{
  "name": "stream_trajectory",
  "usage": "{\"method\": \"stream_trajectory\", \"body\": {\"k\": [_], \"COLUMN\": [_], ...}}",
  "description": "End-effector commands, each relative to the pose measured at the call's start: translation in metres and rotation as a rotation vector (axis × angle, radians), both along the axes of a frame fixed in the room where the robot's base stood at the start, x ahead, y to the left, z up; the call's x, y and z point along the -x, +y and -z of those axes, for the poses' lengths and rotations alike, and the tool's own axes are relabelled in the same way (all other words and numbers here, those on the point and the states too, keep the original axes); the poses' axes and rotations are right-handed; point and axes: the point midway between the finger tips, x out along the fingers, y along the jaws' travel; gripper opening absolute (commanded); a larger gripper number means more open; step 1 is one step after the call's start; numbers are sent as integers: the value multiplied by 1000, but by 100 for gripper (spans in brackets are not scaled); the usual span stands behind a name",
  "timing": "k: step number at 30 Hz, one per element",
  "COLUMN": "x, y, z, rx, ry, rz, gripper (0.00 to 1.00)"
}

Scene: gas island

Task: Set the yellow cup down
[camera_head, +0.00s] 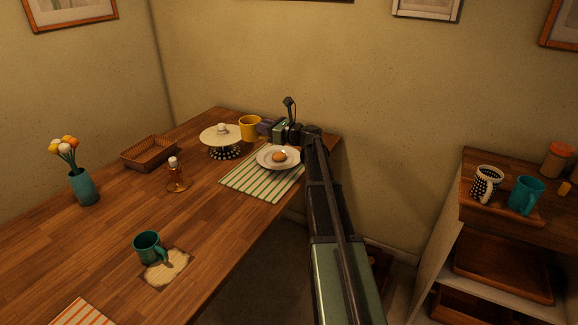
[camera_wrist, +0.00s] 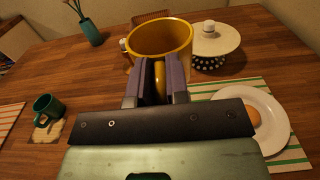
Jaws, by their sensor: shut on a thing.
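The yellow cup (camera_head: 250,127) is upright at the far end of the wooden table (camera_head: 130,226), near the back wall. In the wrist view the yellow cup (camera_wrist: 166,38) stands just past my fingertips, its handle between the purple fingers. My gripper (camera_head: 266,127) is shut on that handle, coming in from the right. In the wrist view my gripper (camera_wrist: 159,82) hides the cup's lower part. I cannot tell whether the cup's base touches the table.
A plate with food (camera_head: 278,158) lies on a striped mat (camera_head: 243,184) in front. A teal mug (camera_head: 148,247), glass bottle (camera_head: 177,177), basket (camera_head: 149,152) and flower vase (camera_head: 83,187) stand farther left.

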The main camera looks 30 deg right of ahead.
Motion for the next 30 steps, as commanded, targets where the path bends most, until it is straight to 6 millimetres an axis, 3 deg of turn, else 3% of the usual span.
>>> {"method": "stream_trajectory", "body": {"k": [4, 7, 19, 22, 27, 30], "x": [1, 1, 1, 1, 1, 1], "y": [1, 1, 1, 1, 1, 1], "z": [4, 22, 152, 163, 162, 183], "rx": [-13, -12, -11, -11, -11, -11], "ry": [7, 7, 6, 6, 6, 6], "rz": [-1, 0, 0, 0, 0, 0], "gripper": [0, 0, 0, 0, 0, 0]}}
